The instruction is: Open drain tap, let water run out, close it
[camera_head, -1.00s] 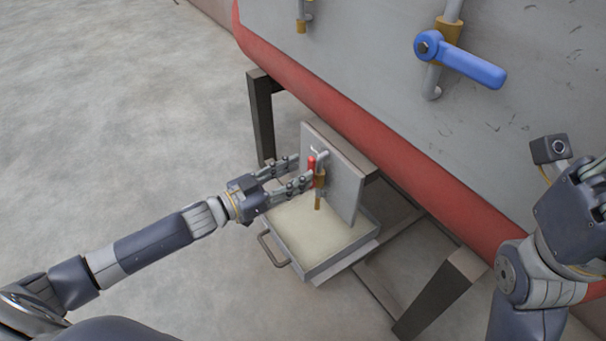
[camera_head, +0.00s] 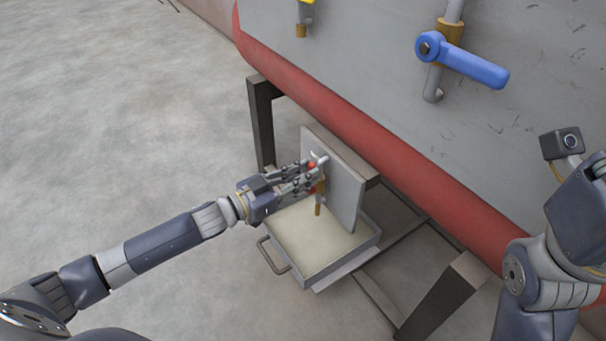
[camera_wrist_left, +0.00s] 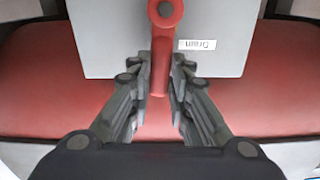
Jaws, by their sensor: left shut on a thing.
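The drain tap's red lever (camera_wrist_left: 160,65) hangs between the fingers of my left gripper (camera_wrist_left: 160,88) in the left wrist view, in front of a grey plate (camera_wrist_left: 105,40) with a "Drain" label (camera_wrist_left: 197,45). In the head view my left gripper (camera_head: 312,180) is shut on the lever, and only bits of red (camera_head: 312,164) show past the fingers. The brass tap outlet (camera_head: 318,208) points down over a tray (camera_head: 325,271) with a pale surface inside. I see no running water. My right gripper is out of view; only part of that arm shows at the right.
A blue-handled valve (camera_head: 462,62) sits on the grey tank panel (camera_head: 530,110), with a partly cut-off yellow one (camera_head: 306,12) left of it. A red rail (camera_head: 400,165) and metal legs (camera_head: 262,120) stand around the tap. The floor at left is clear.

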